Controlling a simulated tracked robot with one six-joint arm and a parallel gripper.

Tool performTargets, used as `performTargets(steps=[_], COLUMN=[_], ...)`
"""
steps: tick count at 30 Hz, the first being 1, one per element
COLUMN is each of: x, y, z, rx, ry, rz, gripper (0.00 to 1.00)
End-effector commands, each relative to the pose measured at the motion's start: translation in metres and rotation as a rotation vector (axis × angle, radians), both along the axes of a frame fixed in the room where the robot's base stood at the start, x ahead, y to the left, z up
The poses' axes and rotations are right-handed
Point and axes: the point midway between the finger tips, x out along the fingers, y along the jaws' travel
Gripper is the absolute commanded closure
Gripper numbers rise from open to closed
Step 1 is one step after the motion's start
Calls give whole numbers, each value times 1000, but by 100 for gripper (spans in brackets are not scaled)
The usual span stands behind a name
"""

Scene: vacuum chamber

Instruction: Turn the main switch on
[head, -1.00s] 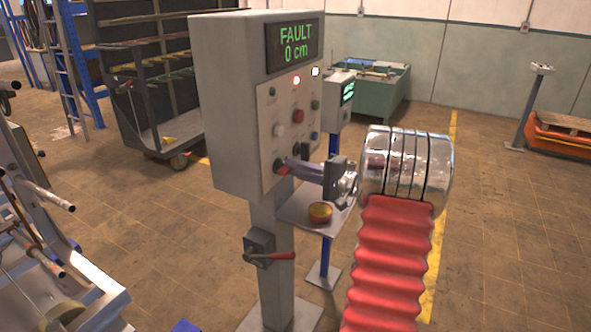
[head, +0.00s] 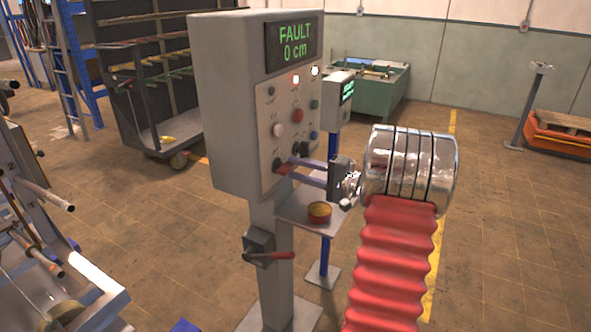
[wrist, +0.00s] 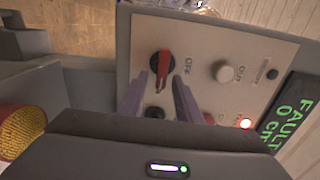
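The grey control box (head: 225,100) stands on a post and its display reads FAULT 0 cm. A black rotary switch with a red handle (wrist: 162,67) is low on its panel, with an OFF label beside it; this looks like the main switch. In the head view the red handle (head: 284,168) shows beside my fingertips. My gripper (wrist: 159,82) is open, its two purple-grey fingers pointing at the panel, one on each side of the handle's line in the wrist view. It also shows in the head view (head: 297,170). Contact with the handle cannot be told.
A white knob (wrist: 226,72) and other buttons are near the switch. A box with a red lever (head: 270,254) is on the post below. A small shelf (head: 290,206) with a yellow-topped red tin (head: 319,212) lies under my gripper. A second display post stands behind.

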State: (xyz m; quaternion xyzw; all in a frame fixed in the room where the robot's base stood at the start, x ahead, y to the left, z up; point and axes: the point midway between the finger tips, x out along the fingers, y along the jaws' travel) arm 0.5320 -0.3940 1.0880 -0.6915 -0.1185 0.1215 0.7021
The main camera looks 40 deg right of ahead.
Motion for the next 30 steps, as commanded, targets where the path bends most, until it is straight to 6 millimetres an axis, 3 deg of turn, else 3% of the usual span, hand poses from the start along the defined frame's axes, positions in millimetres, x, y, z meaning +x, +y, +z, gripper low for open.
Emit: performTargets(steps=[18, 24, 30], x=[-97, -116, -119], y=[-35, -41, -42], z=[-1, -1, -1], rx=[1, 1, 1], ry=[0, 0, 0], rz=[-4, -2, 0], gripper=[69, 69, 69])
